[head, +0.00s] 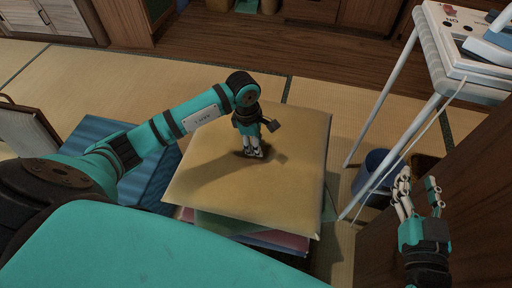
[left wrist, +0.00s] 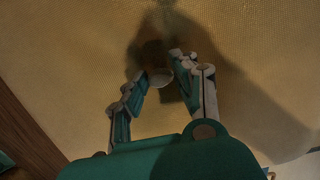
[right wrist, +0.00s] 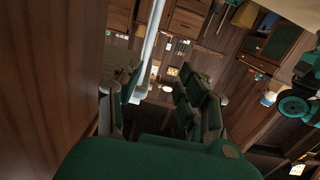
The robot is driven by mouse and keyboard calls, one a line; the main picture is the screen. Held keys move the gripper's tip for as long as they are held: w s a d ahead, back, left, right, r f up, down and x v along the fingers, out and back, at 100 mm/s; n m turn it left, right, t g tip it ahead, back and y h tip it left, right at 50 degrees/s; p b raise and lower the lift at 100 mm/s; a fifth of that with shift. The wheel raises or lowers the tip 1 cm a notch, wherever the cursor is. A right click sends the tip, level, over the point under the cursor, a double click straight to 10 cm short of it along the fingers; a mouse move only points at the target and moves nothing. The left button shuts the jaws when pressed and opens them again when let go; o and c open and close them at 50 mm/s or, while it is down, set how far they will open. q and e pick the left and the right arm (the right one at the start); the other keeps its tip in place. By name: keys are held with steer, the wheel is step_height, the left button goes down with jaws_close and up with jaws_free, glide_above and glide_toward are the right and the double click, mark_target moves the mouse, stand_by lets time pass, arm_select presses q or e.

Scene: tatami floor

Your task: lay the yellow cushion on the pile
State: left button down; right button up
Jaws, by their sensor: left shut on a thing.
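The yellow cushion (head: 285,135) lies flat and nearly level over the pile in the head view. It fills most of the left wrist view (left wrist: 75,70). My left gripper (head: 255,152) points down at the cushion's middle and is shut on it, around a pale round spot (left wrist: 158,77) between the fingers. The pile shows below the cushion's front edge, with a green cushion (head: 225,222) and a pink one (head: 280,240). I cannot tell whether the yellow cushion rests fully on them. My right gripper (head: 418,182) is open and empty at the right.
A blue cushion or mat (head: 110,140) lies left of the pile. An ironing-board-like stand (head: 465,55) with white legs and a blue bucket (head: 375,170) are at the right. A wooden panel (head: 460,200) is close to my right gripper. Tatami (head: 150,75) behind the pile is clear.

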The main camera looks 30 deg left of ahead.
arm_select(q)
steer(key=shift+f, duration=0.65)
arm_select(e)
steer(key=shift+w+a+r+t+y, duration=0.15)
steer(key=shift+r+t, duration=0.15)
steer(key=shift+r, duration=0.25)
steer(key=shift+s+a+r+t+y, duration=0.15)
steer(key=shift+r+t, duration=0.15)
steer(key=shift+r, duration=0.25)
arm_select(q)
steer(key=shift+f, duration=0.1)
arm_select(e)
steer(key=shift+w+r, duration=0.1)
steer(key=shift+r, duration=0.15)
arm_select(q)
steer(key=shift+f, duration=0.1)
arm_select(e)
steer(key=shift+r+t, duration=0.3)
steer(key=shift+t, duration=0.1)
arm_select(q)
steer(key=c, duration=1)
jaws_free()
steer(key=shift+b, duration=0.3)
steer(key=shift+c, duration=0.2)
arm_select(e)
steer(key=shift+r, duration=0.2)
